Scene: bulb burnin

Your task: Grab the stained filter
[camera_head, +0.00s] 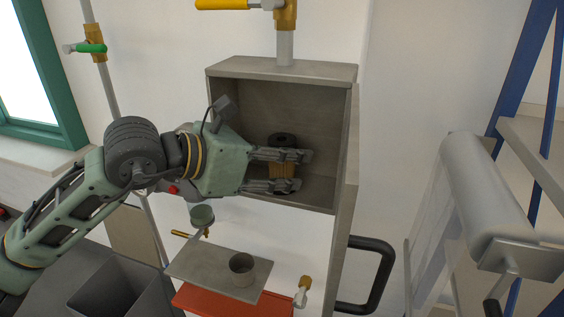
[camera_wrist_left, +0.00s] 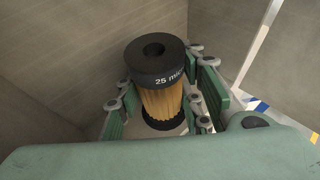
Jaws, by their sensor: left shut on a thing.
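The stained filter (camera_head: 282,168) is a pleated yellow-brown cylinder with black end caps. It stands upright inside an open grey metal box (camera_head: 283,69) on the wall. My left gripper (camera_head: 277,171) reaches into the box from the left, with its fingers on both sides of the filter. In the left wrist view the filter (camera_wrist_left: 161,95) sits between the two fingers (camera_wrist_left: 160,103), and its top cap with a hole and the print "25 mic" shows. The filter's lower end is partly hidden by the gripper. My right gripper is not in view.
Below the box are a grey plate with a short metal cup (camera_head: 242,268), a red panel (camera_head: 225,303) and a dark open bin (camera_head: 108,287). A black handle (camera_head: 377,275) stands to the box's right. A large grey roll (camera_head: 481,187) is at the right.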

